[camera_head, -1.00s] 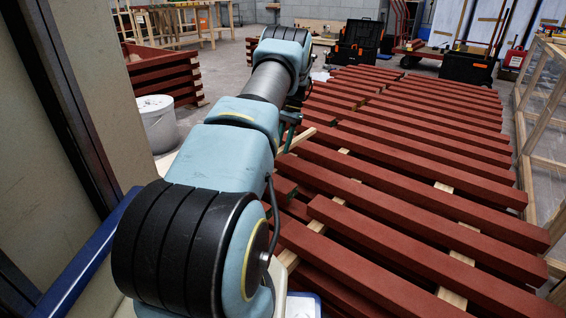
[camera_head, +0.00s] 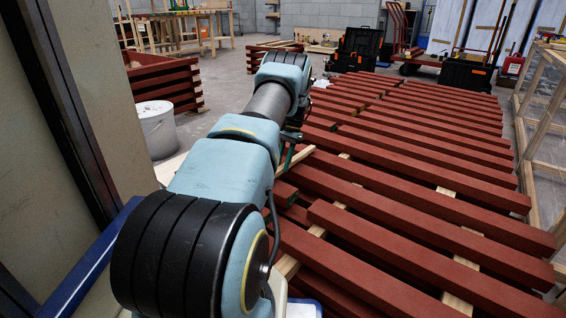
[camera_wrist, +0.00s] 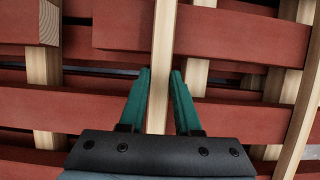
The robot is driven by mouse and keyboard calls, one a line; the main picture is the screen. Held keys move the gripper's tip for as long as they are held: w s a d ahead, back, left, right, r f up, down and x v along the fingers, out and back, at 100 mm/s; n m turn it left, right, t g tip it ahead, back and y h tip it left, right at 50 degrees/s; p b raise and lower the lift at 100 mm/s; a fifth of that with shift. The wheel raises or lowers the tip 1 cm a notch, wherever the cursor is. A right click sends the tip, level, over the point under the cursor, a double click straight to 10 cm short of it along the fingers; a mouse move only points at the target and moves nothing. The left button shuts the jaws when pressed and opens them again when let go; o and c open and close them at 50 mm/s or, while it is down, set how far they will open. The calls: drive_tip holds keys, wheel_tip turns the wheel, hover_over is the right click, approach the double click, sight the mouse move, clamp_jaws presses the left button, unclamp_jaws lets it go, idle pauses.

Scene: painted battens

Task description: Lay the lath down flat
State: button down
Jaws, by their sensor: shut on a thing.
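The lath is a thin strip of pale bare wood. In the wrist view the lath (camera_wrist: 163,55) runs up the picture from between the two green fingers of my gripper (camera_wrist: 161,100), which is shut on it. It crosses in front of the red battens. In the head view a short end of the lath (camera_head: 297,159) shows just right of my arm, slanting over the battens. My gripper (camera_head: 288,152) is mostly hidden there behind my arm. Whether the lath touches the battens cannot be told.
Red-painted battens (camera_head: 400,218) lie in rows on pale wooden bearers (camera_head: 470,262), with gaps between, filling the middle and right. A red batten stack (camera_head: 165,85) and a white bucket (camera_head: 157,128) stand at left. Black toolboxes (camera_head: 357,48) stand behind. A wooden frame (camera_head: 540,125) borders the right.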

drive_tip(key=shift+f, duration=0.1)
drive_tip(key=c, duration=0.6)
unclamp_jaws()
